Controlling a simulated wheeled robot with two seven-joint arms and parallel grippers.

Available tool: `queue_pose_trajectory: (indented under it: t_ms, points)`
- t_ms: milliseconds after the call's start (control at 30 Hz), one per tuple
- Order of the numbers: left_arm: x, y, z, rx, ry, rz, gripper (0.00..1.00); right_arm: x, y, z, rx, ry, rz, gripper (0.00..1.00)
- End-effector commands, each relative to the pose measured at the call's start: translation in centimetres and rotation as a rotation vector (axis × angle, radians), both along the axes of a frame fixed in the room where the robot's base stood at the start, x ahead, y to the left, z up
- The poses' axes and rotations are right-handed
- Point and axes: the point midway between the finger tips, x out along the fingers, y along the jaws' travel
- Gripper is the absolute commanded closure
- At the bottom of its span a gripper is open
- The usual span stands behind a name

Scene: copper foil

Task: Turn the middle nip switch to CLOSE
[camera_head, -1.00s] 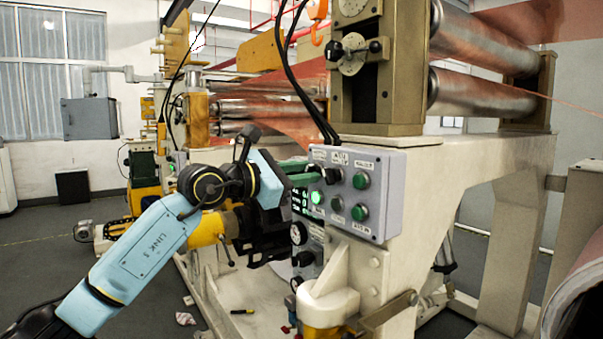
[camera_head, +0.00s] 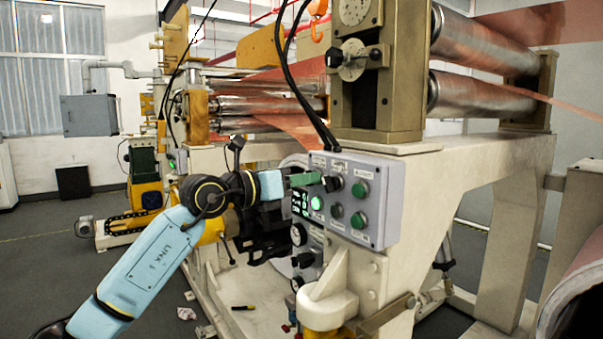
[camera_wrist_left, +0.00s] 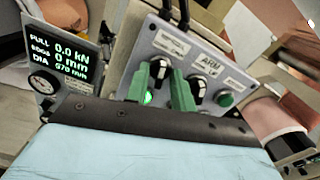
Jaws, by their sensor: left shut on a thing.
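The grey control box (camera_head: 383,192) carries black rotary switches, green buttons and a lit green lamp (camera_head: 317,203). My left gripper (camera_head: 314,179) reaches the upper left of its face. In the left wrist view, its green fingers (camera_wrist_left: 161,84) are shut around the left black switch knob (camera_wrist_left: 160,67), below a label too small to read. A second black knob (camera_wrist_left: 197,85) with a white pointer sits just right of the fingers, below the label "ARM". The fingers hide part of the held knob, and I cannot read its setting. My right gripper is not in view.
A dark display (camera_wrist_left: 67,52) with green readings and a gauge (camera_wrist_left: 45,82) are left of the box. Black cables (camera_head: 300,95) hang above it. Steel rollers (camera_head: 483,97) and the machine frame (camera_head: 485,165) are behind and right. Grey floor (camera_head: 50,245) is open at left.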

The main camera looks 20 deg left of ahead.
Motion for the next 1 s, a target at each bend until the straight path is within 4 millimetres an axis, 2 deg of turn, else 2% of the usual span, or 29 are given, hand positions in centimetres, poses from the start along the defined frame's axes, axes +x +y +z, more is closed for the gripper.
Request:
queue_pose_trajectory:
  t_ms: [100, 400, 1000]
  points:
    - [0.0, 0.0, 0.2, -0.068, 0.055, -0.001, 0.98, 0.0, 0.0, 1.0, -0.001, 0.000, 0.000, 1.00]
    - [0.0, 0.0, 0.1, -0.184, 0.145, 0.000, 0.98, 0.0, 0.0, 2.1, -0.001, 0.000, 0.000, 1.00]
    - [0.0, 0.0, 0.0, -0.223, 0.174, 0.000, 0.98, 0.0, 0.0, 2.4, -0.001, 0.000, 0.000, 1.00]
